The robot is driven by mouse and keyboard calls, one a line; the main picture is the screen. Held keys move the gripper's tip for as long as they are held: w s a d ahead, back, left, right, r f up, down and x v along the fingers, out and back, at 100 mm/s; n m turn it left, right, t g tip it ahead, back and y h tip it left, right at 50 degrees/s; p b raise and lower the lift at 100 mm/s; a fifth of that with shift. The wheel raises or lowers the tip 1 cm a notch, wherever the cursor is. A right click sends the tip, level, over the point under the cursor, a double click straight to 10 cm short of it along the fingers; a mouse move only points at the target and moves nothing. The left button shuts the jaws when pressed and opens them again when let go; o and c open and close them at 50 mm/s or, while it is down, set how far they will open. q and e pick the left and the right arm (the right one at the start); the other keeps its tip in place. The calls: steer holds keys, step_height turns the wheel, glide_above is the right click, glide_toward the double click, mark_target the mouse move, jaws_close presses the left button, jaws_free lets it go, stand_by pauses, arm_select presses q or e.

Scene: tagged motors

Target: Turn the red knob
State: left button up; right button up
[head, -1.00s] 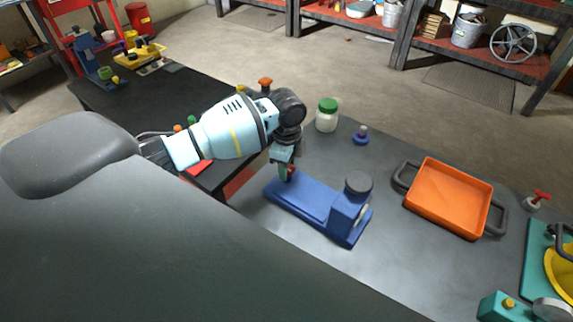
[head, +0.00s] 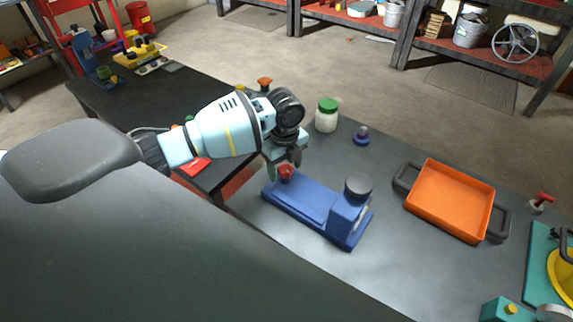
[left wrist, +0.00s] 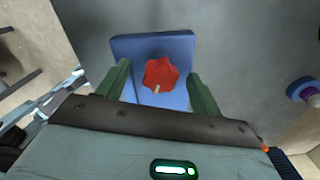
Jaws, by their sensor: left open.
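The red knob (head: 286,173) stands on the left end of the blue motor base (head: 308,203). In the left wrist view the knob (left wrist: 160,74) is lobed, with a pale mark on its near edge, and the blue plate (left wrist: 124,48) shows around it. My left gripper (head: 284,165) is open at the knob. In the left wrist view its two green fingers (left wrist: 161,88) stand on either side of the knob, with a gap on each side. I cannot tell how far the fingertips reach down beside it. My right gripper is not in view.
The motor's dark round top (head: 358,184) rises at the base's right end. A green-lidded jar (head: 327,118) and a small blue-and-purple object (head: 362,136) stand behind. An orange tray (head: 448,200) lies right, near a red-handled valve (head: 541,201).

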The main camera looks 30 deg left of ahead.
arm_select(q)
steer(key=m, duration=0.5)
steer(key=shift+f+b, duration=0.1)
steer(key=shift+b, duration=0.25)
steer(key=m, duration=0.3)
steer(key=shift+m, duration=0.4)
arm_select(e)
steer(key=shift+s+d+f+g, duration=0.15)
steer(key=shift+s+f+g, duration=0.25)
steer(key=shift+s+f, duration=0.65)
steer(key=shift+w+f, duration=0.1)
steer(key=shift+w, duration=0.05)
arm_select(q)
steer(key=c, duration=1)
steer(key=shift+o, duration=0.2)
steer(key=shift+r+n+p, duration=0.3)
steer(key=shift+n+p, duration=0.15)
steer(key=shift+n, duration=0.95)
steer(key=o, duration=0.4)
steer(key=shift+f+n, duration=0.1)
steer(key=shift+n, duration=0.3)
steer(key=o, duration=0.6)
steer(key=shift+a+f, duration=0.1)
steer(key=shift+f, duration=0.05)
steer(key=shift+c, duration=0.2)
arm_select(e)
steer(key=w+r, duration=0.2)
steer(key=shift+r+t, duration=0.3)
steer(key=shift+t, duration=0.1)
